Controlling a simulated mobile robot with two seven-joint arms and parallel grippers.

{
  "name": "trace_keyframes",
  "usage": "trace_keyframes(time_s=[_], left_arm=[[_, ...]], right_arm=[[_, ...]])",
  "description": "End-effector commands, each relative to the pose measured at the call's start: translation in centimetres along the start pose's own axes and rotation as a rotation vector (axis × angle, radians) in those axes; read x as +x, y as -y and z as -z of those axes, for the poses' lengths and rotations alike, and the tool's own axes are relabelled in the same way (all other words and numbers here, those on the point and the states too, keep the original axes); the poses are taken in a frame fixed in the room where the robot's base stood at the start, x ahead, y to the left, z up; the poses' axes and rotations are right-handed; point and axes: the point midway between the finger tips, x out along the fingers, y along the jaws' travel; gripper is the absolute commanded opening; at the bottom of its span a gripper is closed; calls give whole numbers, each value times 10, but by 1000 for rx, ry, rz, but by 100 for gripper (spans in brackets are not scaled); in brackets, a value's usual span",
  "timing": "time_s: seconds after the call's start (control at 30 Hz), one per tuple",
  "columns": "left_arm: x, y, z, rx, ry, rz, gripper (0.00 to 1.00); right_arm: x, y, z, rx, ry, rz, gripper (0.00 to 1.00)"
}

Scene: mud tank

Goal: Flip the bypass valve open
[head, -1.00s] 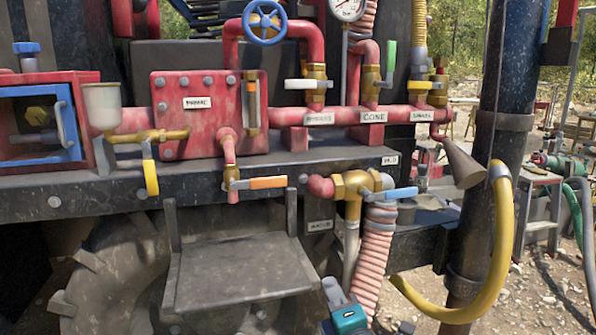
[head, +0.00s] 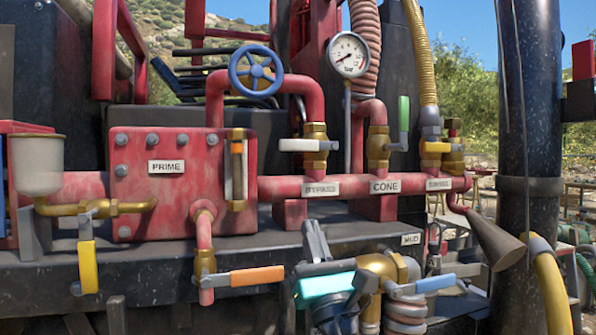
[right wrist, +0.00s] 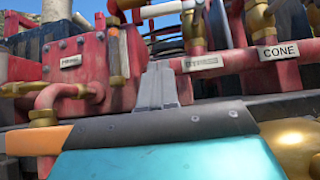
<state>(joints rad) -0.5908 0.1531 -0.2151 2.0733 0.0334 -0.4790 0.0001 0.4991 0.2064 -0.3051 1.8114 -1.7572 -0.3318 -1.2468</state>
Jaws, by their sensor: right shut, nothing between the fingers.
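The bypass valve is a brass body (head: 316,158) standing on the red pipe above the label BYPASS (head: 321,189). Its white lever (head: 300,145) lies level, pointing left, crosswise to the upright brass body. In the right wrist view the lever (right wrist: 160,9) and the brass body (right wrist: 196,32) show at the top, and the label (right wrist: 203,62) below them. My right gripper (head: 312,228) is shut and empty, fingers pointing up, below the label and apart from the lever. Its fingers also show in the right wrist view (right wrist: 158,84). My left gripper is not in view.
The CONE valve's green lever (head: 404,120) stands upright to the right. An orange lever (head: 257,276) and a blue-levered brass valve (head: 435,284) flank my right gripper. A blue handwheel (head: 256,71) and a gauge (head: 348,55) are above. A dark post (head: 528,120) stands at right.

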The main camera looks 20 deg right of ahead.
Motion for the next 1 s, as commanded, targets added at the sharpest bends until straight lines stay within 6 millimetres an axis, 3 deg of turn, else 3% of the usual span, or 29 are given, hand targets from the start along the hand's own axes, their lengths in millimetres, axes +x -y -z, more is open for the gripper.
trace_keyframes(time_s=[0.27,0.77,1.0], left_arm=[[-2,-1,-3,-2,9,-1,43],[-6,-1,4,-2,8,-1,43],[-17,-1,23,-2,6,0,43]], right_arm=[[7,0,0,3,-1,2,0],[100,0,0,5,0,2,0],[125,0,-24,7,-2,2,0]])
